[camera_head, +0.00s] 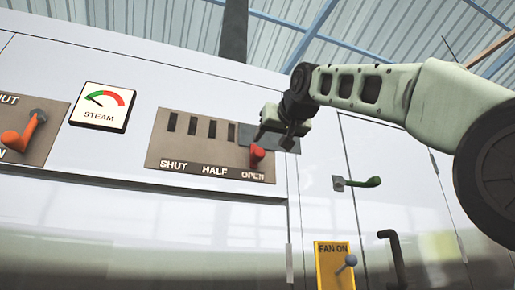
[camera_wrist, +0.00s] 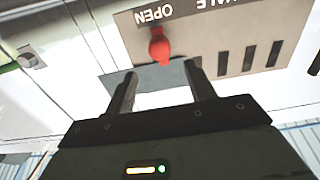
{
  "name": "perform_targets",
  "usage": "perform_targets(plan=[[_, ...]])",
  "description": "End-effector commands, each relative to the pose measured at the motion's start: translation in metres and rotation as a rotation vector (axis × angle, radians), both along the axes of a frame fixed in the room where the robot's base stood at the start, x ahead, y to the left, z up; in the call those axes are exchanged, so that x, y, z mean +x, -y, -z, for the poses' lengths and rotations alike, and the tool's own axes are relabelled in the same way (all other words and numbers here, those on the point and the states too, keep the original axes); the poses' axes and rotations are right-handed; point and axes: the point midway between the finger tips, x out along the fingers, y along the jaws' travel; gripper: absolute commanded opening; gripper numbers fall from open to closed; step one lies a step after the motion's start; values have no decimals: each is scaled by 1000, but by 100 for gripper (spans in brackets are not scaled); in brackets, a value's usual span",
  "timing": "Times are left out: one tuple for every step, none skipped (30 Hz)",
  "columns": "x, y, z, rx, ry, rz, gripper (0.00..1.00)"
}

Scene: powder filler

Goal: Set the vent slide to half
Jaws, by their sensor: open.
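The vent panel (camera_head: 190,150) is a grey-brown plate with dark vertical slots and the labels SHUT, HALF and OPEN from left to right. Its red slide knob (camera_head: 257,154) is above the OPEN label, at the right end. A darker grey slide plate (camera_head: 285,144) sticks out past the panel's right edge. My gripper (camera_head: 273,135) is open beside the knob, close above it in the head view. In the wrist view, which is upside down, the red knob (camera_wrist: 159,46) shows just beyond the two open fingertips (camera_wrist: 163,78), between their lines. I see no contact with the knob.
A STEAM gauge (camera_head: 104,107) and an orange lever (camera_head: 22,133) are to the left. A ledge (camera_head: 150,187) runs below the panel.

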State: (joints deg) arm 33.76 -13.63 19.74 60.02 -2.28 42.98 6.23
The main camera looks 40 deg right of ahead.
Motion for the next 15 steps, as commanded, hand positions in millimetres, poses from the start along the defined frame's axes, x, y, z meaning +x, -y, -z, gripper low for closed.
perform_targets(plan=[[11,4,-4,1,-5,1,54],[17,6,-3,2,-5,1,54],[25,8,-4,1,-4,1,54],[31,10,-4,1,-3,1,54],[37,12,-4,2,-4,1,54],[46,14,-4,2,-5,1,54],[51,16,-4,2,-4,1,54],[56,17,-4,1,-4,1,54],[64,19,-4,2,-4,0,54],[68,21,-4,2,-4,1,54],[73,22,-4,2,-3,1,54],[78,23,-3,1,-3,0,54],[82,24,-3,1,-4,0,54],[86,25,-3,1,-3,1,54],[89,26,-3,1,-2,0,54]])
